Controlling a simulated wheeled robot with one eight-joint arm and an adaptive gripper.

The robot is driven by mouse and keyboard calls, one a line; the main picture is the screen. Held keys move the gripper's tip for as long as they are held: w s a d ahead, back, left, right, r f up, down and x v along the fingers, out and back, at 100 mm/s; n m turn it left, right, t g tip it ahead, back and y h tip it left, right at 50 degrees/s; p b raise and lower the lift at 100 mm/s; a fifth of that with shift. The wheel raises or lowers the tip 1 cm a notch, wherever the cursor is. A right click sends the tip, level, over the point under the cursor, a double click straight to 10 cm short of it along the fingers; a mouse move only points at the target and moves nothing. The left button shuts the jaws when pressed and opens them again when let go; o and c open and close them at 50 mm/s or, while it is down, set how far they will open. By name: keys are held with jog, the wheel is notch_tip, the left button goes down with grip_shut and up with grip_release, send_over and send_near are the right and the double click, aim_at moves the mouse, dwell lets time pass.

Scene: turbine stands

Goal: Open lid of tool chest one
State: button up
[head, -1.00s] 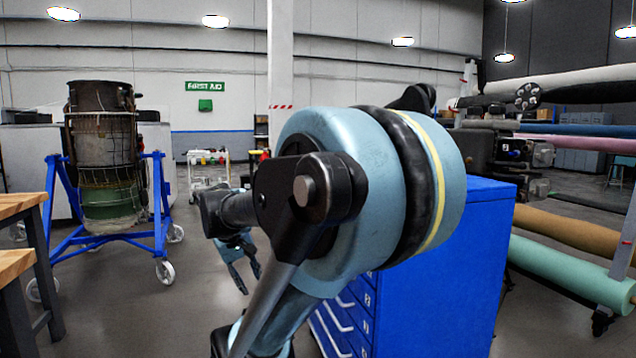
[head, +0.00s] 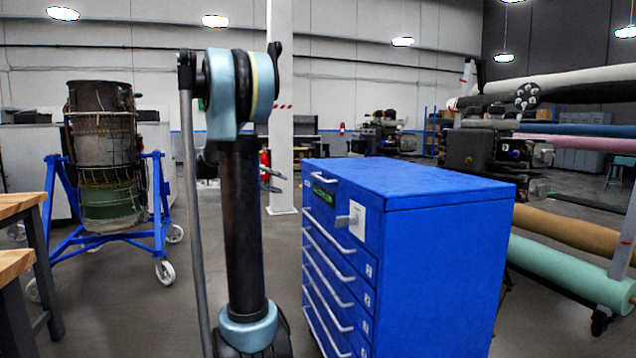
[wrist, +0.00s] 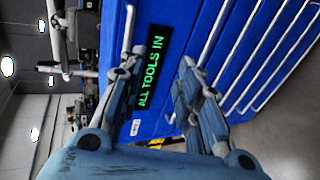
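The blue tool chest (head: 440,270) stands right of my arm in the head view, with its lid (head: 410,180) shut. A pale handle (head: 324,178) sits on the lid's front edge, above a small dark display. In the wrist view this display (wrist: 152,65) reads "ALL TOOLS IN" in green, and the lid handle (wrist: 128,28) is to its left. I cannot tell contact.
Drawer handles (head: 330,262) run down the chest front, with a grey latch piece (head: 346,220) near the top. A wooden bench (head: 20,205) and a turbine on a blue stand (head: 112,240) are at left. Fabric rolls (head: 570,270) lie at right. Floor between is open.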

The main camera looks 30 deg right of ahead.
jog(key=g+h, duration=0.1)
jog(key=h, duration=0.1)
send_near(317, 178)
jog(key=shift+m, duration=0.4)
jog(key=x, duration=1.1)
jog(key=shift+s, duration=0.1)
